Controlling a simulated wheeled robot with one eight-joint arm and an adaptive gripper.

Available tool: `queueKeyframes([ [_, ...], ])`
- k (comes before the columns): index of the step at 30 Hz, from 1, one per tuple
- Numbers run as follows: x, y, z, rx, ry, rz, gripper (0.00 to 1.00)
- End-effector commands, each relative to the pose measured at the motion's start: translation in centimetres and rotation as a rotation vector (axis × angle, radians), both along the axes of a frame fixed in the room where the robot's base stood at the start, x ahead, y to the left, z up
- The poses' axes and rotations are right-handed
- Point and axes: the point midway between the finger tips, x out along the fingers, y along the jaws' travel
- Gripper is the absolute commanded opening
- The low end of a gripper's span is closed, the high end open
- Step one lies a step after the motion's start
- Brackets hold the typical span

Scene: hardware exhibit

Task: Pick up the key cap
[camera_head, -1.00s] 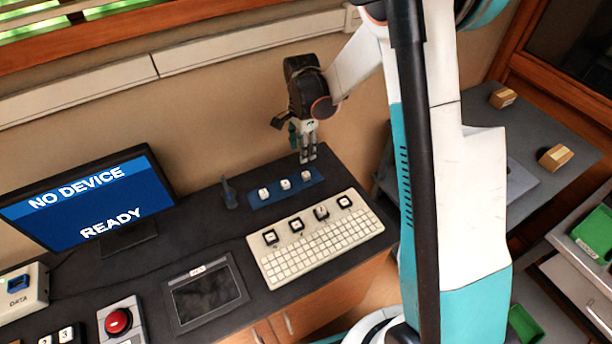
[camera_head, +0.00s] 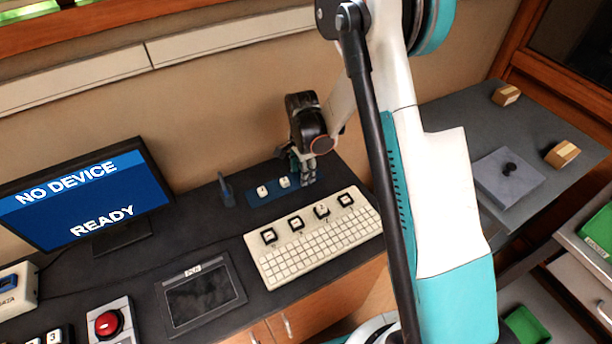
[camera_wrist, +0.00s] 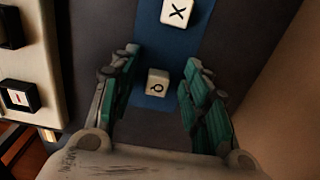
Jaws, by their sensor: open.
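A white key cap marked like a Q (camera_wrist: 158,82) lies on a blue strip (camera_wrist: 170,48) between my open fingers in the wrist view. The fingers stand apart on either side of it and appear not to touch it. A second white key cap marked X (camera_wrist: 178,11) lies farther along the strip. In the head view my gripper (camera_head: 307,178) points down over the right end of the blue strip (camera_head: 273,193) and hides the cap there. Two other white caps show, one at the left (camera_head: 262,191) and one in the middle (camera_head: 285,182).
A cream keyboard (camera_head: 315,240) with raised black-framed sockets lies in front of the strip. A small dark-blue upright tool (camera_head: 226,190) stands left of it. A monitor (camera_head: 88,195), a dark tablet (camera_head: 203,295) and a red button (camera_head: 108,323) occupy the left desk. The wall is close behind.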

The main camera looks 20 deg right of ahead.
Motion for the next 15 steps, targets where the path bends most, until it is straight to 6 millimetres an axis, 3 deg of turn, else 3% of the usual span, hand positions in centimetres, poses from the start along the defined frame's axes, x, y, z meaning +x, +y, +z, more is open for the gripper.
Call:
queueKeyframes([
  [5, -0.02, 0.00, 0.01, 0.000, 0.000, 0.000, 0.43],
  [12, -0.01, 0.00, 0.03, 0.000, 0.000, 0.000, 0.13],
  [15, -0.01, 0.00, 0.03, 0.000, 0.000, 0.000, 0.12],
])
